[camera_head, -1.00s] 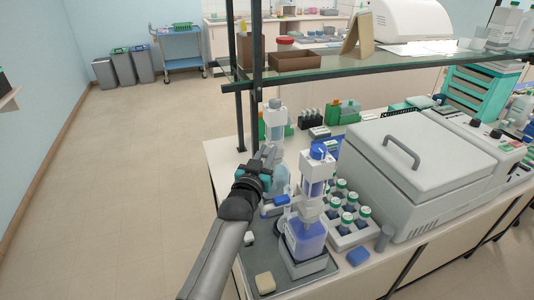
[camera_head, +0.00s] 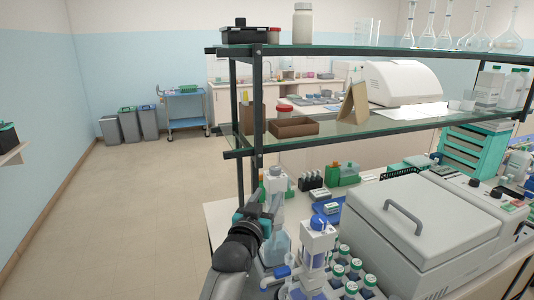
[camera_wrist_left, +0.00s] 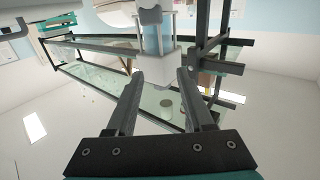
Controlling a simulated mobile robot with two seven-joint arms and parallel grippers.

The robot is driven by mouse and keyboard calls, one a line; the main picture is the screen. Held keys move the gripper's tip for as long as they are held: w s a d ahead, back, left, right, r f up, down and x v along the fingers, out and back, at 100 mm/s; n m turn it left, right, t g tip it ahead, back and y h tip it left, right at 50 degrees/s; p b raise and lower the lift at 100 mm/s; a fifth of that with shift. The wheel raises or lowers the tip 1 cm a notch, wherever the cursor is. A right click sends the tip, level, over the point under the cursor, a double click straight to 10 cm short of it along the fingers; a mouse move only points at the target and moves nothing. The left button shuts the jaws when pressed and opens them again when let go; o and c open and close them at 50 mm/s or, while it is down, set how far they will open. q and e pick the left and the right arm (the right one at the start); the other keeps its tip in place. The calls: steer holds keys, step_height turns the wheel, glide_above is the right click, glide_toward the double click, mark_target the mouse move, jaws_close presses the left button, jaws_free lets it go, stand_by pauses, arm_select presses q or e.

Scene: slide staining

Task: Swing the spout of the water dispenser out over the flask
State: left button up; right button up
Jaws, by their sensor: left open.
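A white dispenser (camera_head: 275,184) on a pale blue bottle (camera_head: 278,246) stands at the near left of the bench. A second dispenser (camera_head: 317,243) with a blue cap stands in front and to the right. I cannot tell for certain which one is the water dispenser. My left gripper (camera_head: 270,213) is open beside the rear white one. In the left wrist view, a white dispenser body (camera_wrist_left: 158,45) shows beyond and between its open fingers (camera_wrist_left: 160,80), with no clear grip on it. I cannot make out the spout or a flask below it. My right gripper is not in view.
A glass shelf rack (camera_head: 400,122) stands over the bench, its dark post (camera_head: 257,110) just behind the gripper. Several green-capped bottles (camera_head: 356,268) and a large grey lidded machine (camera_head: 420,225) are to the right. Several glass flasks (camera_head: 430,28) stand on the top shelf. The floor at left is clear.

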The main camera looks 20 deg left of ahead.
arm_select(q)
step_height(320, 180, up, 13)
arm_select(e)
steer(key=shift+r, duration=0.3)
arm_select(q)
steer(key=shift+c, duration=0.3)
